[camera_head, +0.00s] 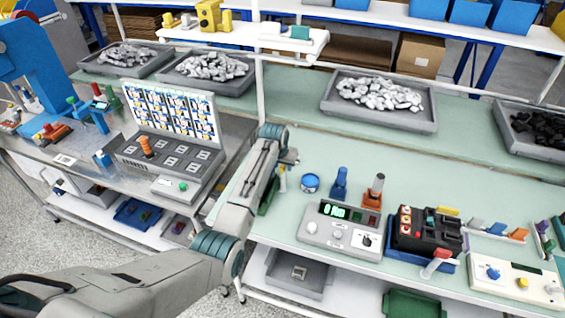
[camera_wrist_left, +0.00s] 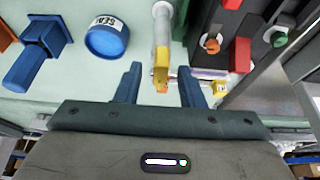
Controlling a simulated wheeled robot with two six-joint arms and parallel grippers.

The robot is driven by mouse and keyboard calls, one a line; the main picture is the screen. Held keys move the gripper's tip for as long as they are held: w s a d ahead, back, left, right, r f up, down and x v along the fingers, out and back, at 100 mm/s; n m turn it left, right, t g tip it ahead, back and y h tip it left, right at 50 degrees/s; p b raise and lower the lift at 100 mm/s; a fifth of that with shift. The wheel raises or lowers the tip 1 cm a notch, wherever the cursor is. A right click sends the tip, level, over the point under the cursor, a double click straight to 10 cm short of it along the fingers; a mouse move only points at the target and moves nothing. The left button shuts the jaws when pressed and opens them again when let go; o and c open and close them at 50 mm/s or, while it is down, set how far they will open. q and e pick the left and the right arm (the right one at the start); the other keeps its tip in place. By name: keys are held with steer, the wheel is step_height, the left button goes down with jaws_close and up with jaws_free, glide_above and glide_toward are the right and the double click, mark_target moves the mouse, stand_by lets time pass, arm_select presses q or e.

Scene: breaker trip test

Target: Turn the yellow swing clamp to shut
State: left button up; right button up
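In the left wrist view, the yellow swing clamp (camera_wrist_left: 161,79) shows as a yellow end piece on a pale rod that runs up the picture. My left gripper (camera_wrist_left: 160,70) is open, with one dark blue finger on each side of the yellow piece. Gaps show on both sides, so the fingers look apart from it. In the head view my left gripper (camera_head: 286,160) is over the left end of the green-topped bench. There the clamp is mostly hidden by the gripper and too small to make out. My right gripper is not in view.
A blue tin (camera_head: 310,182) and a blue-handled stamp (camera_head: 340,184) stand close right of the gripper. Farther right are a grey meter box (camera_head: 340,228) and a black breaker (camera_head: 425,232). A panel with an upright picture board (camera_head: 172,110) stands on the left bench.

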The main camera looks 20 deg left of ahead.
arm_select(q)
steer(key=shift+f, duration=0.15)
jaws_close()
